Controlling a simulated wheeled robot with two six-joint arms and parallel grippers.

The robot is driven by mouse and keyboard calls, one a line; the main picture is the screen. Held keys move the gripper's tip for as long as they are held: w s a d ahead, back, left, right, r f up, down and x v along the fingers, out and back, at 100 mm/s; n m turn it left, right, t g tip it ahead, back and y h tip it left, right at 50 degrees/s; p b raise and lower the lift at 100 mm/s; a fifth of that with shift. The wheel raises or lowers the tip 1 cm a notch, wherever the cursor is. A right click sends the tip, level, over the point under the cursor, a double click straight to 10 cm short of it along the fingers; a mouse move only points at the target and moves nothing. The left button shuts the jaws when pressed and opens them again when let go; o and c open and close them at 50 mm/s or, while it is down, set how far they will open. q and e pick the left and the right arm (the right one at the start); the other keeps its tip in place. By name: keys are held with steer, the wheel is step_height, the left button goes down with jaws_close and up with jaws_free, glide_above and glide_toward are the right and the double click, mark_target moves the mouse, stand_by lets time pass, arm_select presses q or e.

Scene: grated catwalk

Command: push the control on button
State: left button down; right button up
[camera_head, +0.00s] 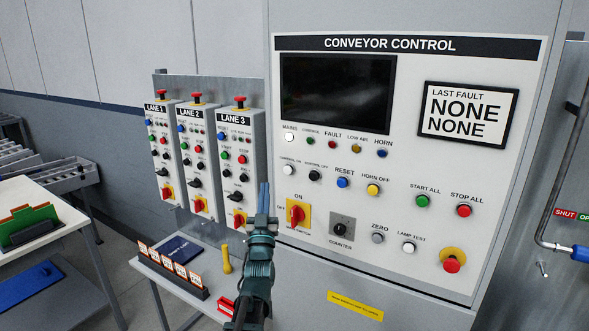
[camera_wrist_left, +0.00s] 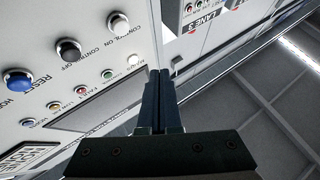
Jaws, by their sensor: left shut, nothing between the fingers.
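The control on button (camera_head: 289,170) is a round white button at the left of the conveyor control panel (camera_head: 425,262), below the white mains lamp (camera_head: 290,137). It also shows at the top of the left wrist view (camera_wrist_left: 118,23), with its label beside it. My left gripper (camera_head: 263,187) is shut and empty, its fingers pointing up. In the head view it is left of and a little below the button, apart from it. In the left wrist view the closed fingertips (camera_wrist_left: 158,72) are to the right of and below the button. My right gripper is not in view.
A black control off button (camera_head: 314,175) and a blue reset button (camera_head: 342,182) sit right of the control on button. A red rotary switch (camera_head: 297,214) is below. Lane boxes (camera_head: 237,160) stand left; a small table (camera_head: 165,280) is below.

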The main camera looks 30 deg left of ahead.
arm_select(q)
steer(key=shift+s+a+r+y, duration=0.15)
steer(key=shift+r+y, duration=0.1)
steer(key=shift+y, duration=0.05)
glide_toward(285, 169)
steer(key=shift+w+a+r, duration=0.75)
steer(key=shift+r, duration=0.25)
steer(key=shift+w+a+r, duration=0.75)
steer(key=shift+a+r, duration=0.05)
steer(key=shift+r, duration=0.2)
steer(key=shift+w, duration=0.15)
stand_by(0.7)
steer(key=shift+w, duration=0.25)
steer(key=shift+w+d, duration=0.15)
steer(key=shift+w, duration=0.65)
stand_by(1.0)
stand_by(0.3)
steer(key=shift+s, duration=1.2)
